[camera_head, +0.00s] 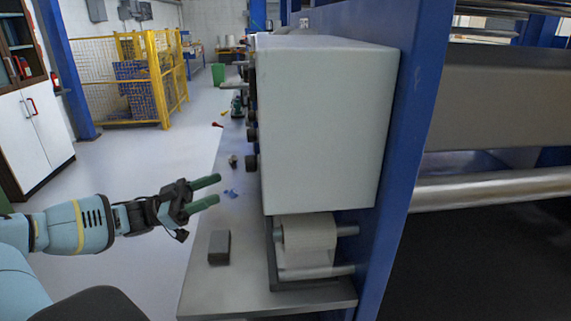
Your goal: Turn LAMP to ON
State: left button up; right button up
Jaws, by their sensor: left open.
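A light grey control box (325,125) is mounted on a blue machine post. Several dark knobs (251,134) stick out from its left face, seen edge-on. No LAMP label can be read from this angle, and I cannot tell which knob is the lamp's or how it is set. My left gripper (212,191) is open and empty, with its two green fingers apart and pointing right. It is left of the box, at about the height of its lower edge in the picture, and touches no knob. My right gripper is not in view.
Below the box a grey shelf (200,285) holds a dark block (219,247) and small loose items. A paper roll (308,240) hangs under the box. The blue post (405,140) and metal rollers (490,188) block the right. Open floor (130,165) lies left.

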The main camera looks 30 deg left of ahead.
aim_at(251, 164)
pick_arm(q)
jog(key=w+d+r+h+b, duration=0.1)
jog(key=w+d+r+b, duration=0.1)
jog(key=w+d+r, duration=0.2)
jog(key=shift+w+d+r+m+g, duration=0.4)
jog(key=shift+d+r, duration=0.3)
jog(key=shift+d, duration=0.15)
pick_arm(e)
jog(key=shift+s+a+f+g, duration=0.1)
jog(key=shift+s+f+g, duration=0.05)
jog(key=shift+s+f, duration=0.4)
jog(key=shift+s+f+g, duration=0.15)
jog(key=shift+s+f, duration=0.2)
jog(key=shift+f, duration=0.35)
pick_arm(q)
jog(key=c, duration=1)
